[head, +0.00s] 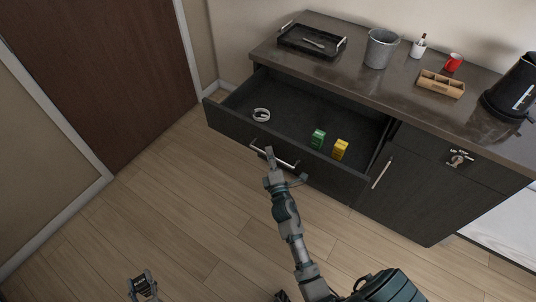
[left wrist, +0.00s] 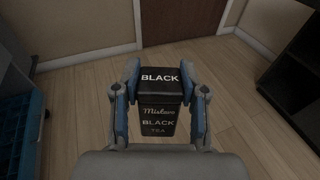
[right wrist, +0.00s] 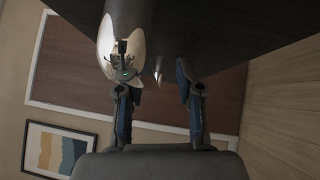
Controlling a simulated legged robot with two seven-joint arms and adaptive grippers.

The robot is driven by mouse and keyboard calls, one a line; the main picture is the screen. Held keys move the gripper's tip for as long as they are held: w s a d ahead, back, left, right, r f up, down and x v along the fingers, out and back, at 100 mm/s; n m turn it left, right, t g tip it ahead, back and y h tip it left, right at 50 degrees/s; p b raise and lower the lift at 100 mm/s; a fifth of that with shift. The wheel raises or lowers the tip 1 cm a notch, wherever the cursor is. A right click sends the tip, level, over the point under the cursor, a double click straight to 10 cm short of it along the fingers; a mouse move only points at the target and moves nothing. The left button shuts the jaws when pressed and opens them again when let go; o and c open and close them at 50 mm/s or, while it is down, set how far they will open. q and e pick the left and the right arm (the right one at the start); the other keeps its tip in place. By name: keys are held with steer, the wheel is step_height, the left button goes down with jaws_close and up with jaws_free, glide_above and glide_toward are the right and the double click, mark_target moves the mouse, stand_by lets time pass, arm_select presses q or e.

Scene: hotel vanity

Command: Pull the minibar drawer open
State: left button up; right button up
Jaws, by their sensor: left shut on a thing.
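The minibar drawer (head: 225,122) is pulled well out of the dark cabinet. It holds a green box (head: 318,138), a yellow box (head: 340,149) and a small white ringed item (head: 261,115). My right gripper (head: 286,167) is at the drawer's metal handle (head: 259,151), its fingers spread apart; one finger overlaps the bar, and contact is unclear. In the right wrist view its fingers (right wrist: 157,90) stand apart below a dark panel. My left gripper (head: 143,287) is low at the left, away from the drawer, shut on a black tea box (left wrist: 158,115).
A closed cabinet door (head: 410,195) is right of the drawer. The wooden floor (head: 160,200) is clear.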

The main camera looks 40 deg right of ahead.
steer(key=shift+s+d+r, duration=0.15)
steer(key=shift+d+r, duration=0.05)
steer(key=shift+s+f, duration=0.1)
steer(key=shift+s, duration=0.2)
steer(key=v, duration=0.6)
steer(key=shift+s+a, duration=0.2)
steer(key=shift+a, duration=0.35)
steer(key=shift+d+f, duration=0.2)
steer(key=shift+d, duration=0.05)
steer(key=shift+s, duration=0.1)
